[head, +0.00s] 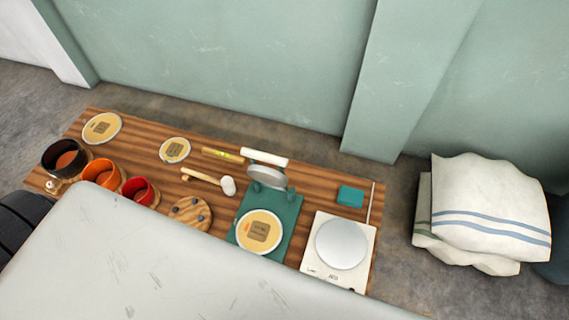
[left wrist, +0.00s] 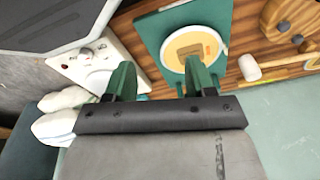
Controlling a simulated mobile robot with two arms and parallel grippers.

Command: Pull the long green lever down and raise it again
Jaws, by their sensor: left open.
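The green press (head: 283,226) stands on the wooden table, with a round cream drum skin (head: 259,231) on its base. A silver disc (head: 266,177) is raised above the back of the base. A white bar-shaped handle (head: 264,157) sits above and behind the disc. I cannot make out the green lever arm itself in the head view. In the left wrist view, my left gripper (left wrist: 158,72) is open and empty, with its green fingers apart over the press side of the table. The press base (left wrist: 149,31) shows beyond the fingers; handle and disc are hidden there. My right gripper is not in view.
A white scale (head: 312,266) and a teal box (head: 351,196) are right of the press. A mallet (head: 227,186), a yellow level (head: 222,155), a round wooden holder (head: 190,212) and several bowls are left. The wall is behind; folded cloths (head: 487,210) are far right.

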